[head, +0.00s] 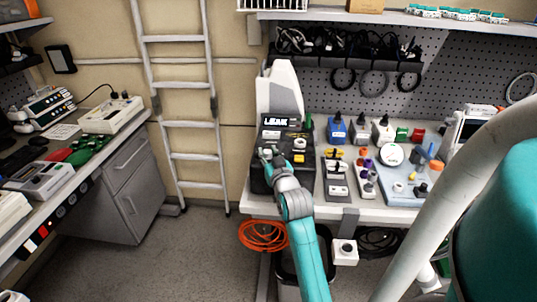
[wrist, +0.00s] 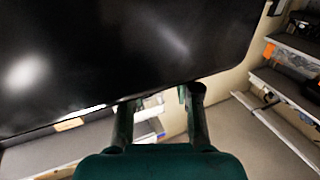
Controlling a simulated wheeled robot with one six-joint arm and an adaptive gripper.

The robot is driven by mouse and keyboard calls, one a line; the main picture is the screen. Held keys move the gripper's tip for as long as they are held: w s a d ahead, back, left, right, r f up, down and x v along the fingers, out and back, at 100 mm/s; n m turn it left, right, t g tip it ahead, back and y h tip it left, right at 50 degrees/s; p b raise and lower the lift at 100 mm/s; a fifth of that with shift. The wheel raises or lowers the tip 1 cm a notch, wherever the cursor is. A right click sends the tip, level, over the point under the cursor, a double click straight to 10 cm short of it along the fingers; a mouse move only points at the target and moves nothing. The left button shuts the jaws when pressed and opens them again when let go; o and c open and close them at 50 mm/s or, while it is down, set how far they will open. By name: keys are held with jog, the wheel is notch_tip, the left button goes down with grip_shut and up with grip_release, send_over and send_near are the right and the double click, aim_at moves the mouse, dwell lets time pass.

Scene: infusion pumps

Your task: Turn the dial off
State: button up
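A dark device (head: 284,134) with a small display reading what looks like "LEAK" stands at the left end of the workbench. A pale round knob (head: 299,143) shows on its face; I cannot tell for sure that it is the dial. My gripper (head: 266,155) is in front of the device's lower left face and hides part of it. In the wrist view, my gripper (wrist: 160,100) has its two fingers apart with nothing seen between them. A glossy black surface (wrist: 120,50) fills the upper part there, close to the fingertips. No dial shows in the wrist view.
Blue, grey and black units (head: 358,130) stand right of the device, with small coloured parts before them. A pale blue tray (head: 400,192) lies farther right. A ladder (head: 180,100) leans on the wall at left. An orange cable coil (head: 263,236) hangs below the bench edge.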

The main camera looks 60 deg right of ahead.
grip_shut()
jog(key=shift+d+f+n+t+y, duration=0.1)
jog(key=shift+n+t+y, duration=0.25)
jog(key=shift+y, duration=0.25)
jog(key=shift+n+t+y, duration=0.4)
jog(key=shift+n+t, duration=0.05)
jog(key=o, duration=0.8)
grip_release()
jog(key=v, duration=1.2)
